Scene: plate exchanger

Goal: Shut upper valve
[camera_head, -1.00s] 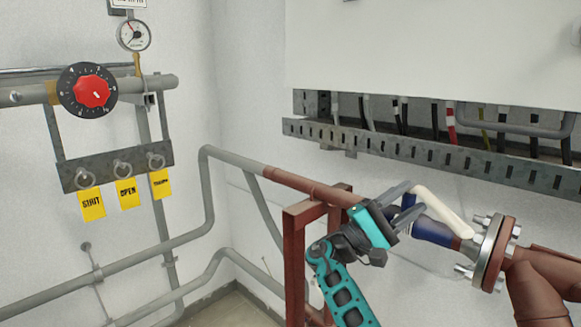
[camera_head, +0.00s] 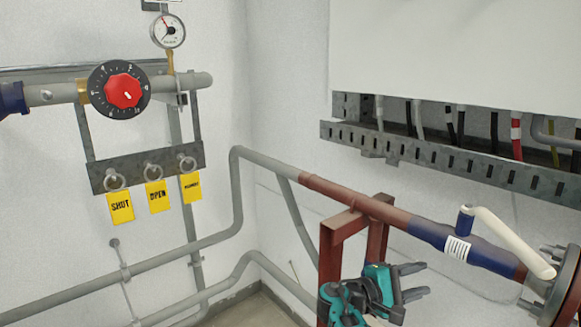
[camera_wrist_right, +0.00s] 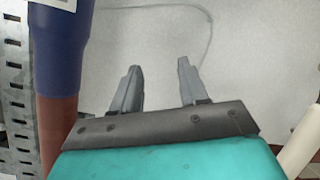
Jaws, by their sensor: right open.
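A blue valve (camera_head: 455,245) with a white label sits on the red-brown pipe at the right of the head view. Its cream lever handle (camera_head: 515,243) slants down to the right, roughly along the pipe. My right gripper (camera_head: 422,280) is below and left of the valve, open and empty, fingers pointing right. In the right wrist view, the open fingers (camera_wrist_right: 157,88) face the bare wall. The blue valve body (camera_wrist_right: 60,50) is at upper left and part of the cream handle (camera_wrist_right: 303,140) at lower right. My left gripper is out of view.
A red-brown frame (camera_head: 350,220) stands under the pipe beside my right arm. A flange (camera_head: 560,285) is at the right edge. A red dial (camera_head: 122,91), gauge (camera_head: 168,31) and yellow tags (camera_head: 121,207) are at left. A slotted tray (camera_head: 450,160) runs above.

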